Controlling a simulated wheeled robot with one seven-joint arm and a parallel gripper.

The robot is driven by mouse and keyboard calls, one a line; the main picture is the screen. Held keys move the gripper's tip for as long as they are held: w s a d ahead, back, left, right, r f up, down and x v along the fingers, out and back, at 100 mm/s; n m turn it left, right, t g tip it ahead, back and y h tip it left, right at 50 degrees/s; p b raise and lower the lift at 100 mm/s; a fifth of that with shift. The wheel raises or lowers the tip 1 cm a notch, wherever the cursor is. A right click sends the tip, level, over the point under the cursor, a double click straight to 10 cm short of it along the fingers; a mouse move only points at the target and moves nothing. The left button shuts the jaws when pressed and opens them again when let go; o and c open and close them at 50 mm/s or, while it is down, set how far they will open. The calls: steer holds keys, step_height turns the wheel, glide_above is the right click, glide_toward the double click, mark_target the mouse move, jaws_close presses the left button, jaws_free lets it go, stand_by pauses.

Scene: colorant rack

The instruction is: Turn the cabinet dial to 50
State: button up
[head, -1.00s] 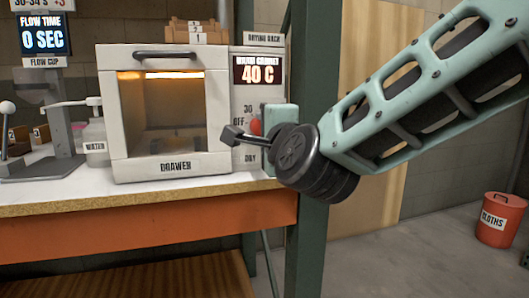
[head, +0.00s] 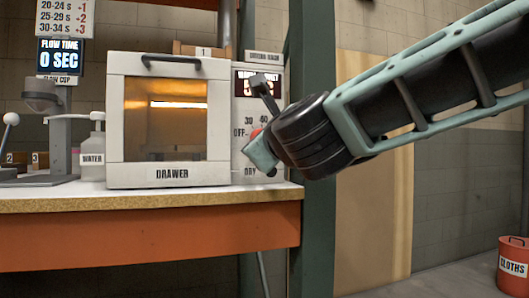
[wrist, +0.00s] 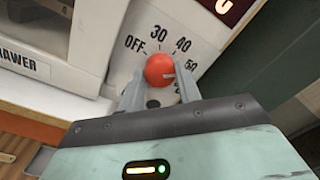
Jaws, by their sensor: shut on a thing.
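The cabinet dial is a round red knob (wrist: 160,68) on the white panel, with OFF, 30, 40 and 50 printed around it. In the wrist view a pale pointer mark sits on the knob's right side, roughly toward the 50; the exact reading is hard to tell. My gripper (wrist: 162,82) is shut on the knob, one grey finger on each side. In the head view a sliver of the red knob (head: 255,134) shows above my tilted gripper (head: 258,142).
The white cabinet (head: 117,130) with a lit window and a DRAWER label stands left of the dial. A green post (head: 319,215) rises just right of the panel.

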steer(key=shift+m+b, duration=0.35)
steer(key=shift+m, duration=0.15)
steer(key=o, duration=1)
steer(key=shift+c, duration=0.2)
